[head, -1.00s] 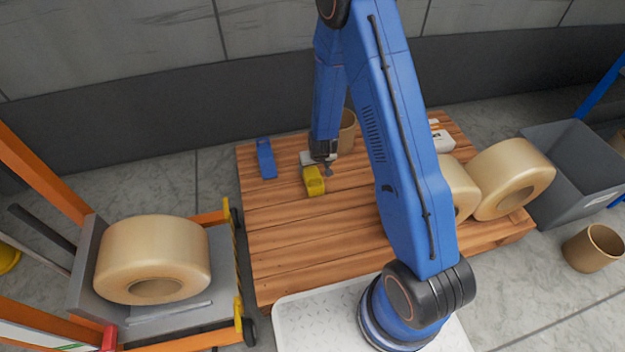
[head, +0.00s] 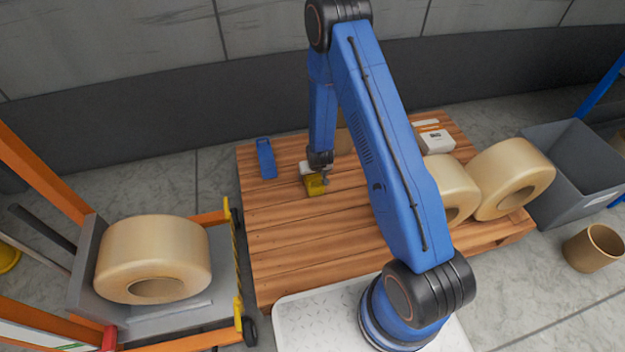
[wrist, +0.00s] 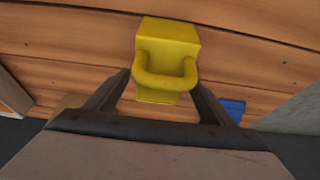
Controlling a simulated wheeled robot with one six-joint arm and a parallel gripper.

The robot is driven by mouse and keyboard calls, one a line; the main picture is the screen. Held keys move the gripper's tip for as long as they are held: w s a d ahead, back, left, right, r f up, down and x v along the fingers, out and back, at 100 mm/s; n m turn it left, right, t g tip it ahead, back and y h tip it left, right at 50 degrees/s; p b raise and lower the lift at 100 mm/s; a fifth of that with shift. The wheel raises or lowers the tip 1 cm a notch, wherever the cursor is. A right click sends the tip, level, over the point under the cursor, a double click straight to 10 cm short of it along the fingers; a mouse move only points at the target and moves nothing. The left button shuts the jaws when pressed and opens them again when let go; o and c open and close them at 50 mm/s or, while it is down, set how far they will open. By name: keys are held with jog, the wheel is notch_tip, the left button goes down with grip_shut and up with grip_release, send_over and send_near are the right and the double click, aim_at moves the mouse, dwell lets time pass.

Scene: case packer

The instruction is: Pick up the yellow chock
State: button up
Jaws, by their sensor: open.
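The yellow chock (head: 315,186) sits on the wooden pallet (head: 290,240), toward its back left. In the wrist view the chock (wrist: 167,50) is a blocky piece with a rounded loop handle facing me. My gripper (head: 322,176) is right at the chock, pointing down. In the wrist view my gripper (wrist: 160,90) is open, with one finger on each side of the handle's lower part. I cannot tell whether either finger touches it.
A blue chock-like piece (head: 266,158) lies left of the yellow one. A white box (head: 437,141) and a brown tube (head: 343,140) stand behind and right. Large tan rolls (head: 510,178) rest at the right. An orange-framed cart with a roll (head: 155,258) stands left.

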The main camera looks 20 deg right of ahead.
jog(key=shift+f, duration=0.2)
jog(key=shift+w, duration=0.1)
jog(key=c, duration=1.7)
jog(key=shift+r, duration=0.15)
